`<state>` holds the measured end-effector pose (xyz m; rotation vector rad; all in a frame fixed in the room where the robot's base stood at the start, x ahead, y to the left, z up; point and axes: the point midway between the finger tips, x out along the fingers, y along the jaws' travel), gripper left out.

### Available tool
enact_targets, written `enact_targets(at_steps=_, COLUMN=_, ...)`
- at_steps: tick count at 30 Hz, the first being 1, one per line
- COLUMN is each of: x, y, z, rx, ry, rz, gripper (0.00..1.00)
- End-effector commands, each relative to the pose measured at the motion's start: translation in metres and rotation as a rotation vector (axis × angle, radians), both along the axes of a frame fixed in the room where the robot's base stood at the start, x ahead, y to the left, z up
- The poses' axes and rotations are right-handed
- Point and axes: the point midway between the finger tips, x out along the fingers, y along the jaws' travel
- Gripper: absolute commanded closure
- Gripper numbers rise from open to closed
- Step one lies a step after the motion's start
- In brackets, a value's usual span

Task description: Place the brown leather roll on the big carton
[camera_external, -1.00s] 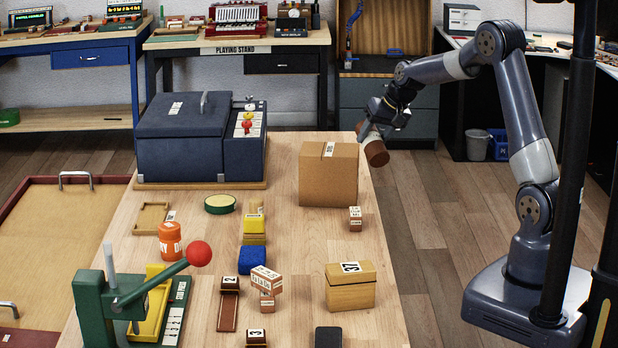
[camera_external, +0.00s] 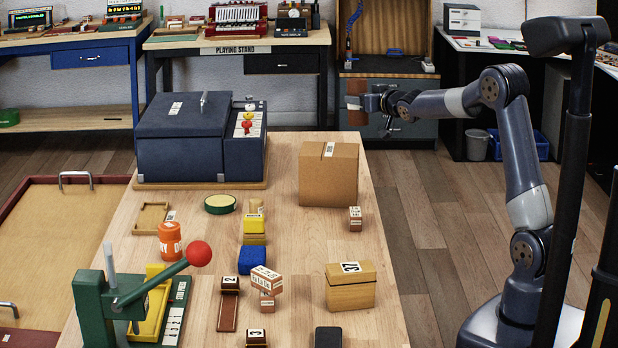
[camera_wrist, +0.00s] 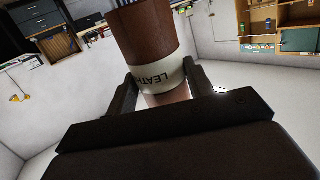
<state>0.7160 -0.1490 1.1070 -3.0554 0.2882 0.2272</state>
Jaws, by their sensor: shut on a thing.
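The brown leather roll (camera_external: 356,101) is upright in the air, behind and a little to the right of the big carton and higher than its top. My gripper (camera_external: 367,103) is shut on it. In the wrist view the leather roll (camera_wrist: 148,38) stands between the two fingers of my gripper (camera_wrist: 160,88), which close around its pale lettered band. The big carton (camera_external: 328,178) is a closed brown box with a label on top, at the far right part of the wooden table. Its top looks bare.
A dark blue case (camera_external: 185,145) stands left of the carton on the table (camera_external: 300,270). A small labelled block (camera_external: 355,219) sits in front of the carton and a wooden box (camera_external: 350,288) nearer the front. Cabinets and benches stand behind. Open floor lies right of the table.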

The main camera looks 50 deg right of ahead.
Motion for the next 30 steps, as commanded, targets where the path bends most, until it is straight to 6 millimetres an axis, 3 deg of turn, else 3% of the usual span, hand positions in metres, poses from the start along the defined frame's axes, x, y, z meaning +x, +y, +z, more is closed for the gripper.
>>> enact_targets(at_steps=11, x=0.004, y=0.011, z=0.012, rx=-0.068, ry=-0.142, rz=0.104, gripper=0.75)
enact_targets(at_steps=30, x=0.004, y=0.012, z=-0.077, rx=-0.069, ry=-0.144, rz=0.108, gripper=0.75)
